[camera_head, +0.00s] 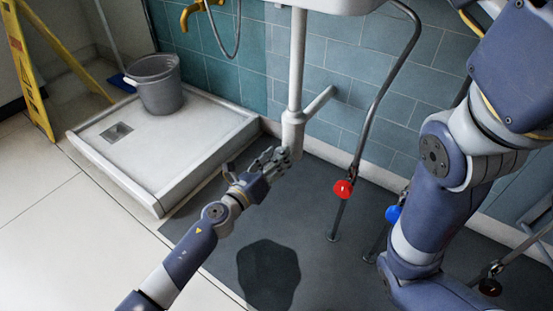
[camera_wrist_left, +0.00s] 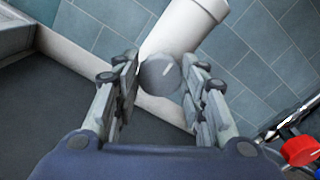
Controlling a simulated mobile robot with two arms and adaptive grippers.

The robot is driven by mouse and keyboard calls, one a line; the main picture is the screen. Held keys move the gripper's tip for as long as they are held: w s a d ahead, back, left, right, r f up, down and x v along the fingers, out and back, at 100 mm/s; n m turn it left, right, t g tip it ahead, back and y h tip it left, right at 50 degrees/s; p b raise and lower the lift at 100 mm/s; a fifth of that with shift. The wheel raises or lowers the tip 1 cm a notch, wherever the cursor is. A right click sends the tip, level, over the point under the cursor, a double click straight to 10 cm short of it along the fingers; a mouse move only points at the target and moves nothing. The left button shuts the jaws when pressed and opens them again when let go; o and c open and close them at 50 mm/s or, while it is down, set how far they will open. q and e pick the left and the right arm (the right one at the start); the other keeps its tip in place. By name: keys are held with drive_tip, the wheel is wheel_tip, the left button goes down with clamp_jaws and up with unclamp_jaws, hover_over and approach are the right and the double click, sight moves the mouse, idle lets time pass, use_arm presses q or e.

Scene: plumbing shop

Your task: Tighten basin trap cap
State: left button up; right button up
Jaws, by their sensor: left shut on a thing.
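The basin trap (camera_head: 293,132) is a white bottle-shaped body at the lower end of the white drain pipe below the basin (camera_head: 335,4). Its cap (camera_wrist_left: 160,75) is a round grey disc with a pale line mark, seen in the left wrist view at the end of the white trap body (camera_wrist_left: 187,25). My left gripper (camera_head: 279,156) is at the bottom of the trap, with its fingers (camera_wrist_left: 160,70) shut on the cap from both sides. In the head view the gripper hides the cap. My right arm (camera_head: 435,220) shows at the right, but its gripper is out of view.
A red valve handle (camera_head: 343,188) and a blue one (camera_head: 393,214) sit on pipes right of the trap. A shower tray (camera_head: 190,130) with a grey bucket (camera_head: 158,88) is at left. A dark wet patch (camera_head: 268,274) lies on the floor. A yellow sign (camera_head: 33,80) stands far left.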

use_arm(q)
drive_tip(key=o, duration=1.1)
drive_tip(key=shift+c, duration=0.2)
drive_tip(key=v, duration=1.2)
